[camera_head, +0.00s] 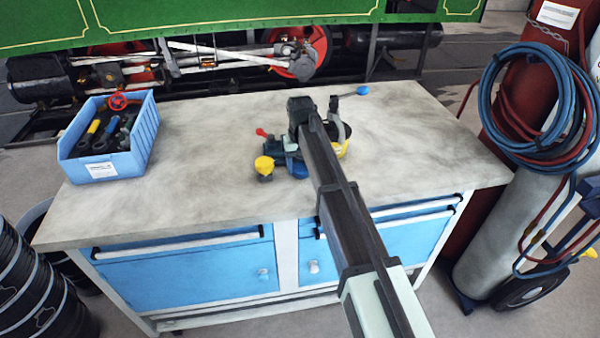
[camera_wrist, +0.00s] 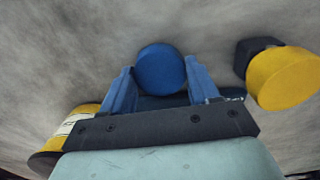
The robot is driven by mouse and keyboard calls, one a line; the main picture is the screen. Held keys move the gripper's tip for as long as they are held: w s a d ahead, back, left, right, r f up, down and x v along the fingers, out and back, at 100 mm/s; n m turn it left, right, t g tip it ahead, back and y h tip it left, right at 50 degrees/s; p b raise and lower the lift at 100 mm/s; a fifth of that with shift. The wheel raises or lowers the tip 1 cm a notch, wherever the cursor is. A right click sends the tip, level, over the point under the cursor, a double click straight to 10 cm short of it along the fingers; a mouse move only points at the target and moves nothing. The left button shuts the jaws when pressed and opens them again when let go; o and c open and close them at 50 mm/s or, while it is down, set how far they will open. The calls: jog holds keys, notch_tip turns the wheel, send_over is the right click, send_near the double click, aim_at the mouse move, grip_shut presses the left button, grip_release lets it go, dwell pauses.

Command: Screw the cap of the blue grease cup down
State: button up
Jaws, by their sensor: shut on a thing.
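The blue grease cup's round cap (camera_wrist: 161,69) sits between the two blue fingers of my gripper (camera_wrist: 160,72) in the wrist view. The fingers are shut on the cap from both sides. The cup's body under the cap is hidden, so I cannot tell how far down the cap is. A yellow-capped cup (camera_wrist: 283,78) on a dark base stands to the right, apart from the fingers. In the head view my arm covers most of the work spot, and blue parts (camera_head: 297,167) show beside the yellow cap (camera_head: 264,165).
A yellow round thing (camera_wrist: 75,125) is left in the wrist view. A blue bin (camera_head: 140,135) with tools stands at the bench's left. The bench top (camera_head: 430,140) is clear at right.

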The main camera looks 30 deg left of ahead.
aim_at(300, 167)
jog(key=shift+r, duration=0.85)
jog(key=shift+r, duration=2.35)
jog(key=shift+w+a+r, duration=0.75)
jog(key=shift+w+a, duration=0.5)
jog(key=shift+w+a+r, duration=0.7)
jog(key=shift+w+a, duration=0.5)
jog(key=shift+w, duration=0.05)
jog(key=shift+w+a+r, duration=0.75)
jog(key=shift+w+a, duration=0.5)
